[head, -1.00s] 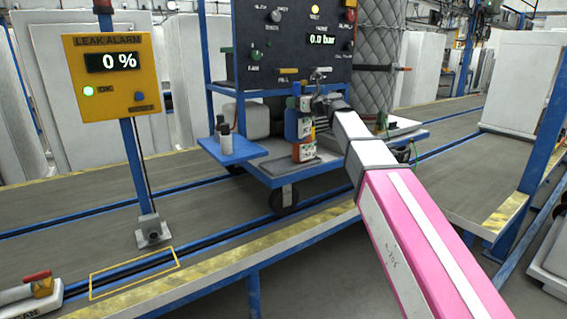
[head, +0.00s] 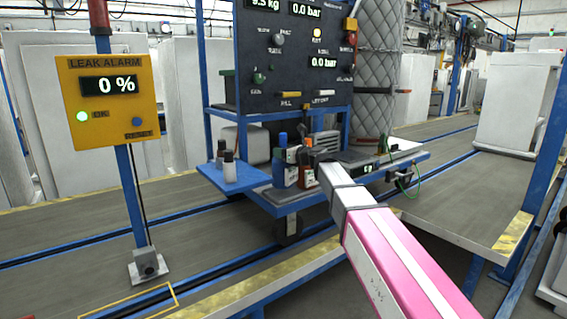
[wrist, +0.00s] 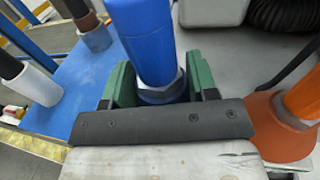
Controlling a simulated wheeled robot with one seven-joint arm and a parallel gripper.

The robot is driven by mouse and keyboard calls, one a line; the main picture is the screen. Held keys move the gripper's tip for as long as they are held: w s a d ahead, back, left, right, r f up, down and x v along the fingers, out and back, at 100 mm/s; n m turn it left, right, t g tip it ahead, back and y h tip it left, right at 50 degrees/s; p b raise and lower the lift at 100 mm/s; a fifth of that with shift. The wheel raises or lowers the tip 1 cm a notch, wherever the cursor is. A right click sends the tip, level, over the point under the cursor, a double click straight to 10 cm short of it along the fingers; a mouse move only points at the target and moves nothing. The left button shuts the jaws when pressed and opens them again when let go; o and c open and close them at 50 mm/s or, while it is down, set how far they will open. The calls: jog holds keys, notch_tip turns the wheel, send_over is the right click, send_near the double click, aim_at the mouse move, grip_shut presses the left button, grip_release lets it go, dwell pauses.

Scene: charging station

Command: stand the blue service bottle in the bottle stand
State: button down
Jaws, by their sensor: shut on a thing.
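The blue service bottle (head: 279,172) is upright at the front of the blue cart, just left of an orange bottle (head: 307,177). My gripper (head: 297,155) reaches in from the right and is shut on the blue bottle. In the wrist view the blue bottle (wrist: 143,35) rises between the green finger pads of my gripper (wrist: 150,88), held at its neck ring. Its lower part is hidden there. A flat grey surface shows under the bottles; I cannot clearly make out the bottle stand or whether the bottle's base touches it.
An orange cone-shaped part (wrist: 283,130) is close right of my gripper. A blue side shelf (head: 228,180) with two small bottles is at left. The dark gauge panel (head: 295,60) rises behind. The yellow leak alarm box (head: 108,100) stands further left.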

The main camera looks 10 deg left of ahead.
jog(key=shift+f, duration=1.95)
jog(key=shift+c, duration=2)
grip_release()
